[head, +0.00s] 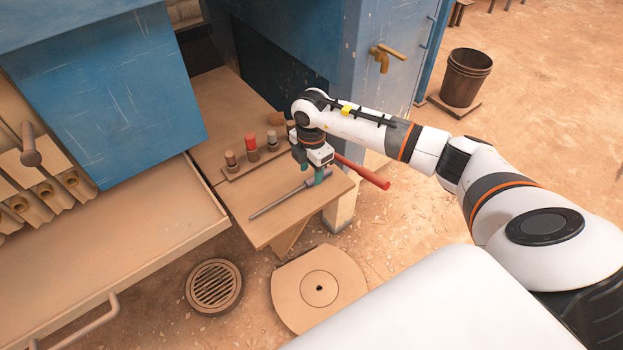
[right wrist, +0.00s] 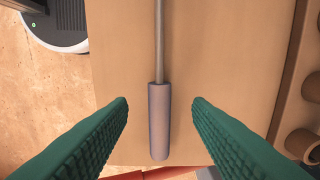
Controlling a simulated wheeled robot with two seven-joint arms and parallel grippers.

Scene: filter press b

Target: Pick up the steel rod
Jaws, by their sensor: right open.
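The steel rod (head: 272,206) lies on a small wooden shelf (head: 262,232). It is a thin grey shaft with a thicker grey-blue handle at its right end. In the right wrist view the handle (right wrist: 159,120) lies between the two green fingers, with a gap on each side, and the shaft runs up the picture. My right gripper (head: 318,177) is open over the handle end; it also shows in the right wrist view (right wrist: 160,102). In the head view the gripper hides part of the handle. My left gripper is not in view.
A wooden holder with several pegs, one red-topped (head: 251,145), stands behind the rod. A red bar (head: 362,172) sticks out past the shelf's right edge. A blue cabinet (head: 385,90) rises behind. A round grate (head: 214,287) and a wooden disc (head: 340,290) lie below in front.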

